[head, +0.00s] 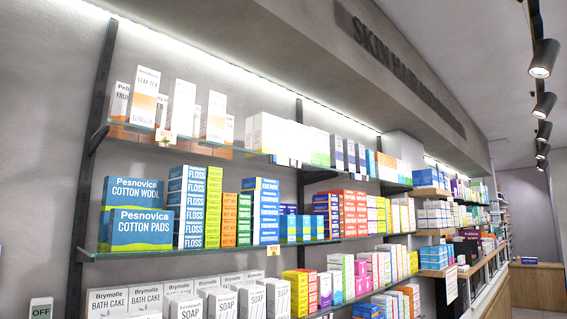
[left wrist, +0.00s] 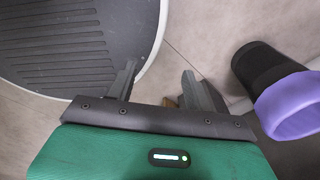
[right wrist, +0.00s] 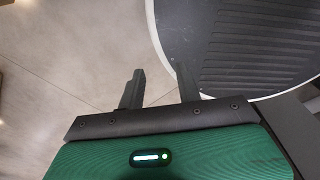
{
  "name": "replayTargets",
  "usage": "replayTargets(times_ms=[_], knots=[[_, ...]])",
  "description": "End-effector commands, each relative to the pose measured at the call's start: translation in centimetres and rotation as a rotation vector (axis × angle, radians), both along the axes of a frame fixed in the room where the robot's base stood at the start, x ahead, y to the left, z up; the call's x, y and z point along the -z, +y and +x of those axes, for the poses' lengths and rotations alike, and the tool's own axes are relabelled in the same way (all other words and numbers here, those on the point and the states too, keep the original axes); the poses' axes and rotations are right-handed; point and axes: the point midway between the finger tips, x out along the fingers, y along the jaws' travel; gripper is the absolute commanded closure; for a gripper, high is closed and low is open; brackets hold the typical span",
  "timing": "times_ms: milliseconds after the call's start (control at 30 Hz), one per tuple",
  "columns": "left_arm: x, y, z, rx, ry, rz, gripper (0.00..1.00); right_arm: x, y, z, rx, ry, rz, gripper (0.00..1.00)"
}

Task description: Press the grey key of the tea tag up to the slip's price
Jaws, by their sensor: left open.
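In the head view, a white and orange box marked leaf tea (head: 145,97) stands on the top glass shelf. A small pale tag (head: 165,136) sits on that shelf's front edge, just right of and below the box. Its figures and any grey key are too small to make out. I cannot pick out the slip. Neither gripper shows in the head view. My left gripper (left wrist: 159,72) is open and empty above the floor in the left wrist view. My right gripper (right wrist: 159,70) is open and empty above the floor in the right wrist view.
Middle shelf (head: 190,251) holds cotton and floss boxes, with another small tag (head: 273,252) on its edge. A white OFF card (head: 41,308) is at lower left. A purple-ended black cylinder (left wrist: 285,98) is near my left gripper.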

Motion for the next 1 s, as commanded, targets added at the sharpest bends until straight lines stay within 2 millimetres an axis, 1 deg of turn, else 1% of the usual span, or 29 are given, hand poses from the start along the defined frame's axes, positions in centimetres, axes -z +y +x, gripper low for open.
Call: replayTargets(times_ms=[33,100,167,300,400,600,800,1000], knots=[[0.0,0.0,0.0,0.0,0.0,0.0,0.48,0.0,0.4,0.0,0.0,0.0,0.004,0.75],[0.0,0.0,0.1,0.0,-0.002,0.001,0.48,0.0,0.5,0.3,0.0,-0.003,0.006,0.89],[0.0,0.0,0.4,0.0,-0.005,0.0,0.48,0.0,0.5,0.7,-0.001,-0.008,0.005,1.0],[-0.1,-0.1,1.5,0.0,-0.02,-0.002,0.48,-0.1,0.0,1.9,-0.002,-0.024,0.001,1.0],[-0.2,-0.3,1.9,0.0,-0.026,-0.004,0.48,-0.1,-0.3,2.2,-0.002,-0.029,-0.003,1.0],[-0.1,-0.5,1.7,0.0,-0.023,-0.007,0.48,-0.1,-0.8,1.9,-0.001,-0.025,-0.008,1.0],[-0.1,-0.6,1.3,0.0,-0.018,-0.007,0.48,-0.1,-0.9,1.4,-0.001,-0.019,-0.008,1.0],[-0.1,-0.5,1.1,0.001,-0.016,-0.007,0.48,-0.1,-0.9,1.4,-0.001,-0.018,-0.008,1.0]])
